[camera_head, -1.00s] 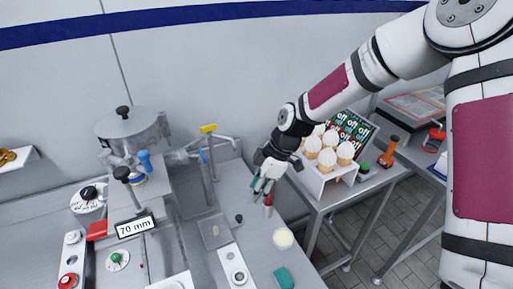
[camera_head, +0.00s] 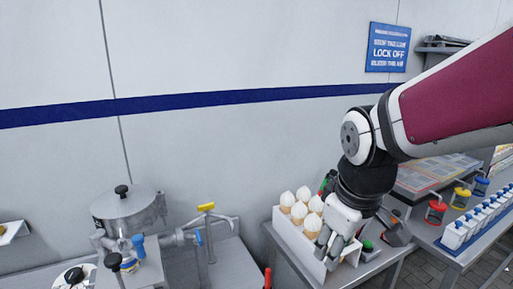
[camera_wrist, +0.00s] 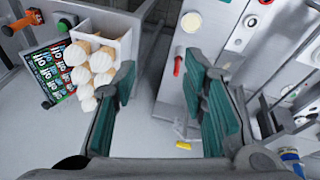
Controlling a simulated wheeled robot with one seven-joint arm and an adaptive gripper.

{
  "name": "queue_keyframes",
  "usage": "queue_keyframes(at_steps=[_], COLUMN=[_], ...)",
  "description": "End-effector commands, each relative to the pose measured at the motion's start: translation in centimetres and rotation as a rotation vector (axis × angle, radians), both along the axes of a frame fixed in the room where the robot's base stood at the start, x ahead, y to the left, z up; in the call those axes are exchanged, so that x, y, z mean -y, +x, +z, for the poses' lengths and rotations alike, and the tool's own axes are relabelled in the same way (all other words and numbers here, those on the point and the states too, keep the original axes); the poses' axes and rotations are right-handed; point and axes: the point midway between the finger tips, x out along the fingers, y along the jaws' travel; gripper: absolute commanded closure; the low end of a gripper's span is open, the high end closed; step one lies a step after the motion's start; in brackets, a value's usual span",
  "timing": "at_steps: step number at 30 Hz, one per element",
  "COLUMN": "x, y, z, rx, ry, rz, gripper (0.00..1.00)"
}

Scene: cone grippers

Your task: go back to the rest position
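My gripper (camera_head: 328,255) hangs fingers-down in front of the cone tray at the lower right of the head view. In the wrist view its two teal-padded fingers (camera_wrist: 158,68) stand wide apart with nothing held between them. A white box (camera_head: 284,229) holds several cones with white tops (camera_head: 302,194); my gripper hides its right part in the head view.
A steel machine with a lidded hopper (camera_head: 128,208) and a yellow-handled tap (camera_head: 206,207) stand at left. A red-handled tool (camera_head: 267,278) is at the bottom edge. Another table with a row of white blue-topped items (camera_head: 470,226) is at right.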

Motion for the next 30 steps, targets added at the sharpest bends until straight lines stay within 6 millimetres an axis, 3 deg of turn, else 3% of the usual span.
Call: queue_keyframes(at_steps=[6,15,30], x=[2.6,4.3,4.5], y=[-5.8,-11.4,-12.2], z=[3.8,5.4,5.5], rx=[0.107,0.187,0.195], ry=[0.086,0.240,0.270], rz=[-0.289,-0.559,-0.602], gripper=[0.61,0.61,0.61])
